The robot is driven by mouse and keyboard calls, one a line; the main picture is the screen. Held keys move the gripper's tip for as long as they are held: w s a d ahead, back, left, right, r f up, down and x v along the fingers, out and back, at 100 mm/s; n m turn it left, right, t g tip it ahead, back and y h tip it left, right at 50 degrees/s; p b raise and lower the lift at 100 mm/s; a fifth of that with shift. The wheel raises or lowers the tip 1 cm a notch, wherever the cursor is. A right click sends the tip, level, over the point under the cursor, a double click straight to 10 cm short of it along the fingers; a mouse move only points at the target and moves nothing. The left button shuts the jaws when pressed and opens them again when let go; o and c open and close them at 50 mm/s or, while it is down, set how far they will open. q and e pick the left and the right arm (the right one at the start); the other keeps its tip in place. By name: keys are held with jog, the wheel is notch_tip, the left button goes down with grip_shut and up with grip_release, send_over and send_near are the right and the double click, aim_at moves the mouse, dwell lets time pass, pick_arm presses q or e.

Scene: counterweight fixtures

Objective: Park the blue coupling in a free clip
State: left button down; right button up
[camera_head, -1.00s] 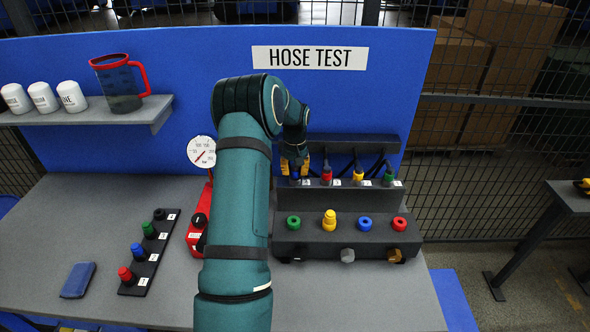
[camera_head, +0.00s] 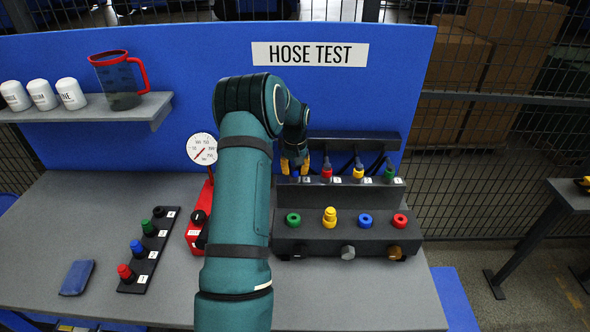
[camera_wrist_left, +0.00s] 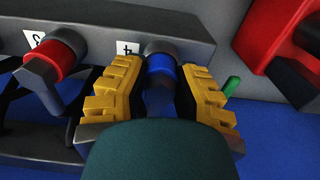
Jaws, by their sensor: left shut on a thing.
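My left gripper (camera_head: 294,164) is at the left end of the clip rail (camera_head: 342,191). In the left wrist view its yellow fingers (camera_wrist_left: 159,84) are closed on the blue coupling (camera_wrist_left: 160,68), one on each side. The coupling's dark collar meets the rail edge beside the label 4; I cannot tell whether it is fully seated. In the head view the fingers mostly hide it. The red coupling (camera_head: 326,173), yellow coupling (camera_head: 358,172) and green coupling (camera_head: 389,173) stand along the same rail to the right. My right gripper is not in view.
A dark port block (camera_head: 346,240) with coloured rings stands in front of the rail. The red gauge stand (camera_head: 196,233) is close left of my arm. A strip of coloured caps (camera_head: 145,262) and a blue pad (camera_head: 77,277) lie further left. Hoses hang behind the rail.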

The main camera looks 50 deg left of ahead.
pick_arm(q)
jog(key=shift+f, duration=0.15)
jog(key=c, duration=0.8)
grip_release()
jog(key=shift+o, duration=0.2)
jog(key=shift+r+p, duration=2.35)
jog(key=shift+r, duration=2.75)
